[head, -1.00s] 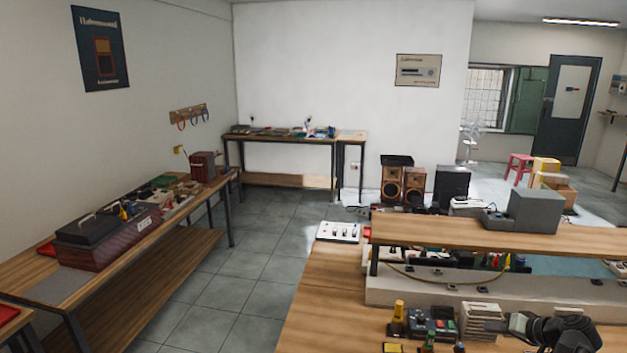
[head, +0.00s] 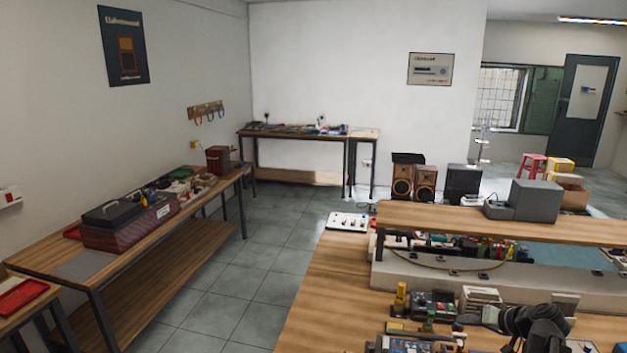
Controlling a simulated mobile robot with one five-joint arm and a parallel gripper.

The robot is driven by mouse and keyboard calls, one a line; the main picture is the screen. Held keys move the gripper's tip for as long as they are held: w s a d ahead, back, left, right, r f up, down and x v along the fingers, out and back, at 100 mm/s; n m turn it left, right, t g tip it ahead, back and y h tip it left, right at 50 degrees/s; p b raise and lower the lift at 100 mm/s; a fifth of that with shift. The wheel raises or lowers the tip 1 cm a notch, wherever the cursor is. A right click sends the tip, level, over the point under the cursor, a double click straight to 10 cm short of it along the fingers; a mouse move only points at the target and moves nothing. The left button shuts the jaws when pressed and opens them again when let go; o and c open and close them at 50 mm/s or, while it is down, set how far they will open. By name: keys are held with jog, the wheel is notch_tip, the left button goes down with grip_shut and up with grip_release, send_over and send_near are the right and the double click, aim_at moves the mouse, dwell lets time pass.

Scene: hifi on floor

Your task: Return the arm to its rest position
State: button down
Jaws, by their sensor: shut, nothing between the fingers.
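A raised shelf (head: 450,220) with a grey box (head: 535,200) stands on the near bench. A long bench (head: 125,245) with a dark red case (head: 130,225) runs along the left wall. Clear tiled floor (head: 235,285) lies between them. A red stool (head: 532,166) stands far right.

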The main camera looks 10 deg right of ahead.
jog(key=w+a+f+n+b, duration=0.1)
jog(key=w+a, duration=0.1)
jog(key=a, duration=0.4)
jog(key=w+a+f+n+g+y+b, duration=0.1)
jog(key=w+a+f, duration=0.1)
jog(key=a, duration=0.4)
jog(key=w+a+f+n+g+y+b, duration=0.1)
jog(key=w+a+f, duration=0.1)
jog(key=a, duration=0.4)
jog(key=shift+w+a+f+n, duration=0.15)
jog(key=shift+w+n, duration=0.15)
jog(key=shift+w, duration=0.1)
jog(key=s+a+f+n+g+b, duration=0.1)
jog(key=a+f, duration=0.2)
jog(key=a, duration=0.4)
jog(key=s+a+f+n+g+b, duration=0.1)
jog(key=a+f+g+b, duration=0.1)
jog(key=a, duration=0.5)
jog(key=s+a+f+n+g+h+b, duration=0.1)
jog(key=a+f+g, duration=0.1)
jog(key=a+f, duration=0.2)
jog(key=shift+s+a+n, duration=0.2)
jog(key=shift+a+n, duration=0.1)
jog(key=shift+a, duration=1.5)
jog(key=s+d+f+m+g+h, duration=0.2)
jog(key=s+f+m+h, duration=0.1)
jog(key=s, duration=0.3)
jog(key=shift+s+d+g+h+b, duration=0.25)
jog(key=shift+s+g+h+b, duration=0.2)
jog(key=shift+h, duration=0.35)
